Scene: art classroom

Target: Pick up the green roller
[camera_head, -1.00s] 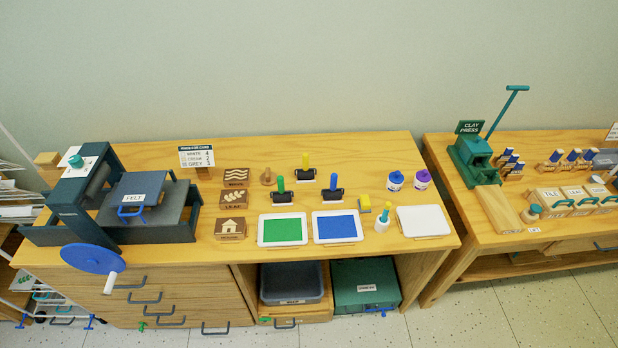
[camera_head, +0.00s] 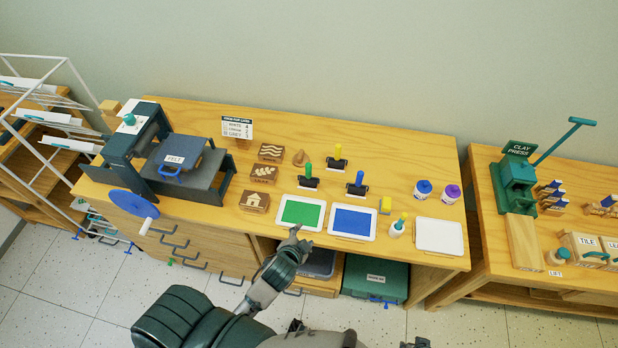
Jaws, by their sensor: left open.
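The green roller (camera_head: 308,177) stands on the wooden table behind the green ink tray (camera_head: 289,225), its green handle upright above a dark roller body. My left gripper (camera_head: 295,234) is open and empty at the table's front edge, by the front rim of the green tray. It is in front of the roller and apart from it.
A blue roller (camera_head: 357,184) and a yellow roller (camera_head: 337,158) stand close to the right. Wooden stamp blocks (camera_head: 264,174) and a press (camera_head: 150,150) are left.

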